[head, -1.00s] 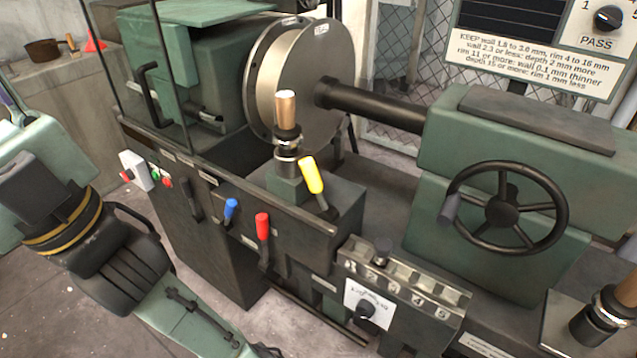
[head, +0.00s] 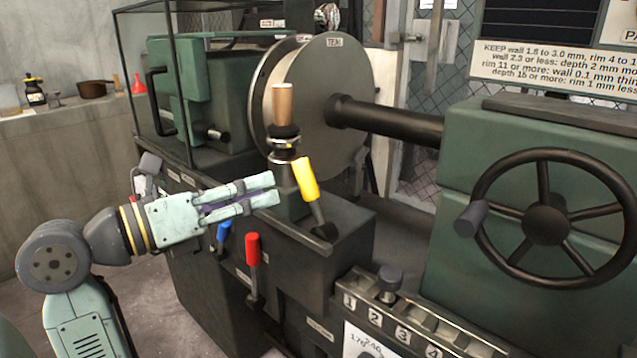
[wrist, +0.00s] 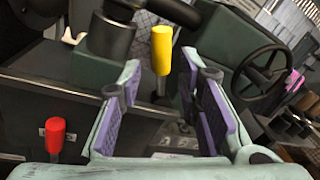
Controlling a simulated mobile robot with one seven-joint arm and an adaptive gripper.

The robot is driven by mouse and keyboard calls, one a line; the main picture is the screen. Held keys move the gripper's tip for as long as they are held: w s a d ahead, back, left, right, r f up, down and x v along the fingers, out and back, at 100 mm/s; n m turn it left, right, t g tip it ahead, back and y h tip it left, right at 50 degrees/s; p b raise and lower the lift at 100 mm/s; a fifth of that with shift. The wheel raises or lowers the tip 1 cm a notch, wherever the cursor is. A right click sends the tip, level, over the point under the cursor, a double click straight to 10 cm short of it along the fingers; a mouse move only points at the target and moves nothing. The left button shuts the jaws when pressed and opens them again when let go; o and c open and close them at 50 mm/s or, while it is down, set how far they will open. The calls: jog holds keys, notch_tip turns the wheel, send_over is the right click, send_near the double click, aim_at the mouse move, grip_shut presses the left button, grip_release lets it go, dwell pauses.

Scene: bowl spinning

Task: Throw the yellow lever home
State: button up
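The yellow lever (head: 306,180) stands on the dark carriage block, tilted with its grip up and to the left in the head view. In the wrist view the yellow lever (wrist: 161,52) stands upright beyond and between my fingers. My gripper (head: 274,190) is level, pointing right, with its fingertips just left of the lever in the head view. The two fingers are parted with a clear gap between their purple pads, and it is empty in the wrist view (wrist: 165,95). I see no contact with the lever.
A wooden-topped post (head: 283,105) stands close behind the lever. A red lever (head: 252,250) and a blue lever (head: 223,234) are on the front panel below my gripper. A handwheel (head: 546,223) is at right. A large disc (head: 328,100) stands behind.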

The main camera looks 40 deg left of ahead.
aim_at(297, 178)
jog(key=x, duration=0.9)
jog(key=shift+w+d+r+p, duration=0.1)
jog(key=shift+w+d+p, duration=0.05)
jog(key=shift+w+p, duration=0.15)
grip_shut()
